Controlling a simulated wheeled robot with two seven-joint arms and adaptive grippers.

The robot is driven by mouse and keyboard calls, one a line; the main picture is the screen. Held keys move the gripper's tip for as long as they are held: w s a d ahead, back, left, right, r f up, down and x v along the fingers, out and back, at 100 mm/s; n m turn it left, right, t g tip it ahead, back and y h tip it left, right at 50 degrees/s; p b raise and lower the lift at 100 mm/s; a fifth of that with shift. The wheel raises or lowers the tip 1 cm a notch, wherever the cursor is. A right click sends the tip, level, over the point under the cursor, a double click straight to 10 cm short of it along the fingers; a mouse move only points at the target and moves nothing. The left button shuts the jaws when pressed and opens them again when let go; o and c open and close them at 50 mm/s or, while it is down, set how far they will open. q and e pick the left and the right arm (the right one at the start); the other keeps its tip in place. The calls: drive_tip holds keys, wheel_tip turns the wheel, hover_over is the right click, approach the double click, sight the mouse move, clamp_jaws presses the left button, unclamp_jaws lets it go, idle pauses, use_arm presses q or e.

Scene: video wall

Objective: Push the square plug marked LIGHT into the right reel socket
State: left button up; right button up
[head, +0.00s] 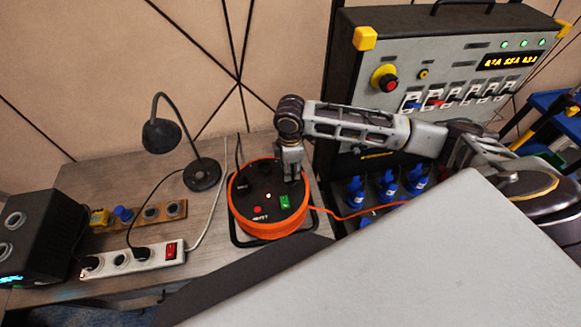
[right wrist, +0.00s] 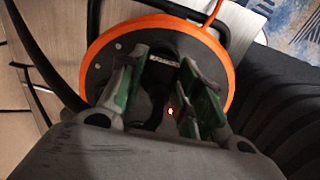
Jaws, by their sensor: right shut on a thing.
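The orange-rimmed cable reel (head: 240,214) stands on the wooden bench, its dark top facing up. My right gripper (head: 291,172) points down over the right side of the reel top. In the right wrist view its green-padded fingers (right wrist: 163,98) are shut on a dark plug (right wrist: 160,84). A pale label (right wrist: 164,61) shows between the fingers, too small to read surely. The right socket is hidden under the gripper and plug, so I cannot tell whether the plug is in it. The reel also shows in the right wrist view (right wrist: 97,50). My left gripper is not in view.
A black desk lamp (head: 203,174) stands left of the reel. A white power strip (head: 150,256) with a red switch lies at the front left. A dark control panel (head: 345,45) rises behind my right arm. Blue connectors (head: 388,186) stand right of the reel; an orange cable runs towards them.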

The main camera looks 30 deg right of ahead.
drive_tip(key=shift+f, duration=0.45)
idle(0.4)
drive_tip(key=o, duration=1.2)
drive_tip(key=shift+c, duration=0.2)
drive_tip(key=shift+o, duration=0.2)
drive_tip(key=o, duration=0.4)
drive_tip(key=shift+c, duration=0.2)
drive_tip(key=shift+r, duration=0.1)
